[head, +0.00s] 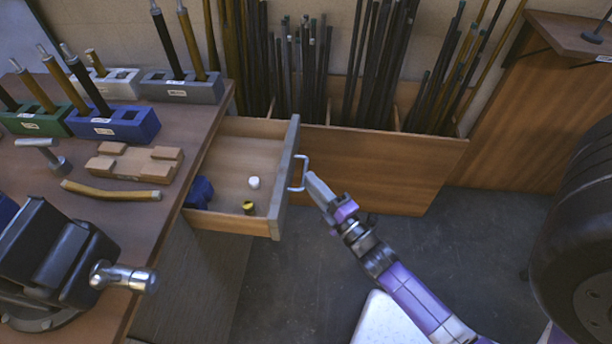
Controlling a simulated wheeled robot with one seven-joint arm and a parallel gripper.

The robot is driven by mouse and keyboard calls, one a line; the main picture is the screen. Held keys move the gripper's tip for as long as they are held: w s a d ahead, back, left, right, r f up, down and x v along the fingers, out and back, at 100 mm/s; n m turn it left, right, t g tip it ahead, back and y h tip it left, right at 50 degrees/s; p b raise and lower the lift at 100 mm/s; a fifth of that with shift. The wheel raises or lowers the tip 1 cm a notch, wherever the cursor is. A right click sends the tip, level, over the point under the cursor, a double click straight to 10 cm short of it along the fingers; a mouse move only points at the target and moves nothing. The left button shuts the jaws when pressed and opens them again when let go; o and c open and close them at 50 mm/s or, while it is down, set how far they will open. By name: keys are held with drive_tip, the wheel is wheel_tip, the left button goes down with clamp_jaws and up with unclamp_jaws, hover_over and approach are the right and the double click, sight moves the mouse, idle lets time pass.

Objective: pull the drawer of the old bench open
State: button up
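The old bench (195,125) stands at the left with a dark wooden top. Its drawer (232,160) is pulled out to the right, and its inside shows. In the drawer lie a white round piece (254,182), a small yellow and dark piece (248,207) and a blue block (200,192). The grey drawer front (284,180) carries a pale metal handle (304,172). My gripper (312,182) is at the handle, reaching in from the lower right. I cannot tell whether its fingers are closed around the handle or only beside it.
On the bench are a vise (60,265), a wooden jig (135,162), a curved rod (110,190), a hammer-like tool (45,152) and rod holders (112,124). A wooden bin (375,160) of rods stands behind. A large tyre (580,220) is at right. Floor between is clear.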

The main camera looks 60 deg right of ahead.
drive_tip(key=shift+v, duration=2.05)
drive_tip(key=s+a+r+m+g+y+p, duration=0.1)
drive_tip(key=s+a+r+m+y+p, duration=0.3)
drive_tip(key=a+r, duration=0.6)
drive_tip(key=s+a+r+m+g+y+p, duration=0.1)
drive_tip(key=s+a+r+m+y+p, duration=0.3)
drive_tip(key=s+a+r+m, duration=0.3)
drive_tip(key=s+a+r, duration=0.2)
drive_tip(key=a+r, duration=0.2)
drive_tip(key=a, duration=0.1)
drive_tip(key=shift+a+r+g+y+p, duration=0.15)
drive_tip(key=shift+a+g+y+p, duration=0.15)
drive_tip(key=shift+a+p, duration=0.1)
